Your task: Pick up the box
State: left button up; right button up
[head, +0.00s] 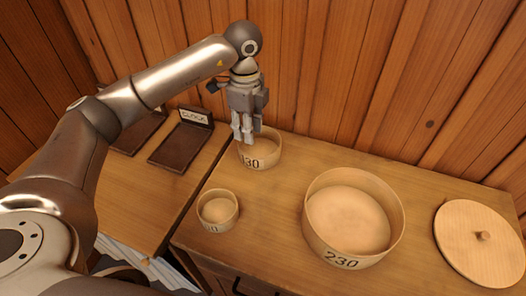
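Three round, open wooden boxes stand on the wooden cabinet top. The middle-sized box marked 130 (266,152) is at the back left, the small box (217,212) is at the front left, and the large box marked 230 (352,258) is at the centre right. The task does not say which is meant. My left gripper (243,139) points down at the left part of the 130 box's rim, partly covering it. Its fingers look close together; whether they touch or hold the rim is unclear. My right gripper is out of view.
A round wooden lid with a knob (477,243) lies at the right. A dark tray with a "CLOCK" label (180,145) lies on the left surface, with another dark tray (136,133) beside it. A plank wall closes off the back. Bare cabinet top separates the boxes.

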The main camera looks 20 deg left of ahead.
pick_arm(q)
jog(key=shift+w+f, duration=0.2)
jog(key=shift+f, duration=0.25)
jog(key=p, duration=0.2)
send_near(251, 166)
jog(key=shift+w+a+f, duration=0.1)
jog(key=shift+f, duration=1.35)
jog(key=shift+w+a+f, duration=0.1)
jog(key=shift+f, duration=1.3)
grip_shut()
